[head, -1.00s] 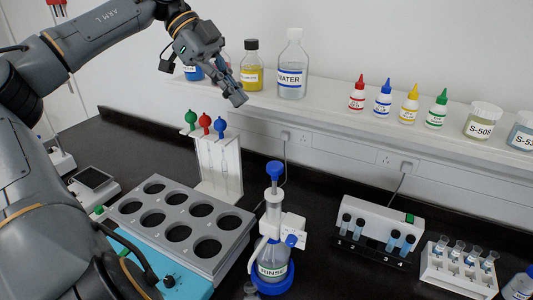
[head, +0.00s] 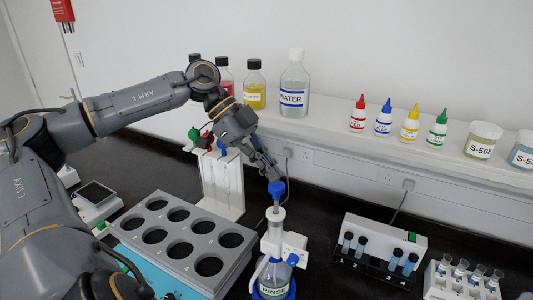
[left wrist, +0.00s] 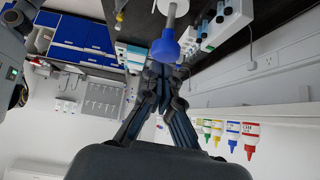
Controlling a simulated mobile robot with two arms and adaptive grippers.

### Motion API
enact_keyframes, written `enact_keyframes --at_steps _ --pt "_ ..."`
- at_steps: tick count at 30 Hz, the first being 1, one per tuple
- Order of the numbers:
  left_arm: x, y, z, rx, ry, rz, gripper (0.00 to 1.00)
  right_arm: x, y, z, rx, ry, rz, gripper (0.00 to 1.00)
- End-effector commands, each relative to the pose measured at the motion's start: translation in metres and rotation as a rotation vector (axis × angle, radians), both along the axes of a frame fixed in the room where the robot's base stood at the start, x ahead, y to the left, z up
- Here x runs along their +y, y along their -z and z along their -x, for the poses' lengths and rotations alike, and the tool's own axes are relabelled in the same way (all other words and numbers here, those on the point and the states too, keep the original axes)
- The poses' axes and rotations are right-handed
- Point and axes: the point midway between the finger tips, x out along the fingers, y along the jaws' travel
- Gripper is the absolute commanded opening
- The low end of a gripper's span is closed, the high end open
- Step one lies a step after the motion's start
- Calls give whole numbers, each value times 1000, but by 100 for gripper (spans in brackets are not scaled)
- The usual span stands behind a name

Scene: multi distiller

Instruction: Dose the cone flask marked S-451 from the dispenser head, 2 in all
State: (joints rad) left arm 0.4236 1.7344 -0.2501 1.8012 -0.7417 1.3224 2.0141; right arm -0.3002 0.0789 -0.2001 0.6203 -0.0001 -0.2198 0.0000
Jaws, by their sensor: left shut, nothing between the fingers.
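The dispenser stands on the black bench in the head view. It is a bottle labelled RINSE (head: 274,288) with a white dispenser head (head: 292,246) and a blue knob (head: 277,189) on a raised stem. My left gripper (head: 270,174) is shut and empty, pointing down, with its tips just above the knob. The left wrist view shows the same knob (left wrist: 165,50) close at the fingertips (left wrist: 165,72); I cannot tell whether they touch. No flask with a readable S-451 label is in view, and the bottle's base is cut off. My right gripper is not in view.
A grey rack with round holes (head: 186,194) stands left of the dispenser, with a pipette stand (head: 208,182) behind it. A tube block (head: 380,238) and a white vial rack (head: 445,293) stand to the right. The shelf holds a WATER bottle (head: 294,85) and dropper bottles.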

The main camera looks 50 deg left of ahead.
Motion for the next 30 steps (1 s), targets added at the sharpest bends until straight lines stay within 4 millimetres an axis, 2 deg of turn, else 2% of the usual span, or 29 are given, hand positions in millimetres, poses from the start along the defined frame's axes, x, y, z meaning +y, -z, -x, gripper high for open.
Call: enact_keyframes --at_steps 15,17,25,30 --pt "0 8 0 0 1 0 0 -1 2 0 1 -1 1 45" --pt "0 13 0 1 1 0 0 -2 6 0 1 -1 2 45" --pt "1 54 0 2 1 -2 0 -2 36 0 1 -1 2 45" --pt "1 56 0 2 1 -2 0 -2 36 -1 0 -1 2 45"
